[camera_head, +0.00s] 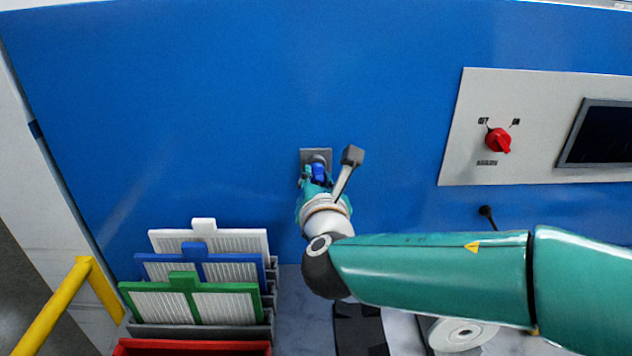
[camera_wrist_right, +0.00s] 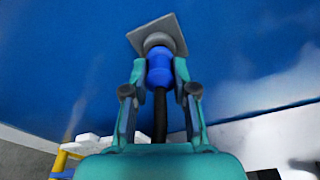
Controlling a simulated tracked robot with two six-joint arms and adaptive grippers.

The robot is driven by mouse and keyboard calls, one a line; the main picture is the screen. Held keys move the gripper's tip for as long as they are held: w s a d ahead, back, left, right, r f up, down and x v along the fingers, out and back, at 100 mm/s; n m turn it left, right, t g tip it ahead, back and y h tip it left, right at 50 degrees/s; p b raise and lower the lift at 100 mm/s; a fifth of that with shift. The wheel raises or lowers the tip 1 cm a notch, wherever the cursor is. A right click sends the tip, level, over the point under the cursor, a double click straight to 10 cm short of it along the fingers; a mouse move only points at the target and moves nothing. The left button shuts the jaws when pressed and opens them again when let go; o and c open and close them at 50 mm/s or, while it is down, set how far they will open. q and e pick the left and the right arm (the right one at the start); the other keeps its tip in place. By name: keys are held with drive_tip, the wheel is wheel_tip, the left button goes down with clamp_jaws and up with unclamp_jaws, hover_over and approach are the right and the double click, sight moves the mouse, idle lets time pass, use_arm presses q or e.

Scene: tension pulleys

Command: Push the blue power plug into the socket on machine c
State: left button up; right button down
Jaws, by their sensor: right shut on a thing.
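The blue power plug (camera_head: 318,171) is at the grey socket (camera_head: 309,155) on the blue machine panel (camera_head: 230,90). In the right wrist view the plug (camera_wrist_right: 159,70) stands in line with the round socket opening and meets it; I cannot tell how deep it sits. Its black cable (camera_wrist_right: 159,115) runs back between the fingers. My right gripper (camera_head: 314,178) is shut on the plug, with a finger on each side in the wrist view (camera_wrist_right: 154,80). The gripper hides part of the plug in the head view. My left gripper is not in view.
A control panel (camera_head: 450,150) with a red switch (camera_head: 498,140) and dark screen (camera_head: 600,135) is at the right. White (camera_head: 240,240), blue (camera_head: 155,268) and green (camera_head: 160,305) filters stand in a rack at lower left, near a yellow rail (camera_head: 55,308). A white roll (camera_head: 462,333) lies below my right arm.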

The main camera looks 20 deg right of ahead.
drive_tip(key=shift+b, duration=0.55)
idle(1.1)
drive_tip(key=shift+w+d, duration=0.1)
drive_tip(key=shift+w, duration=0.4)
idle(0.4)
drive_tip(key=c, duration=0.8)
unclamp_jaws()
drive_tip(key=shift+c, duration=0.2)
drive_tip(key=shift+s, duration=0.1)
drive_tip(key=v, duration=1.1)
drive_tip(key=shift+s, duration=0.4)
drive_tip(key=shift+r, duration=0.15)
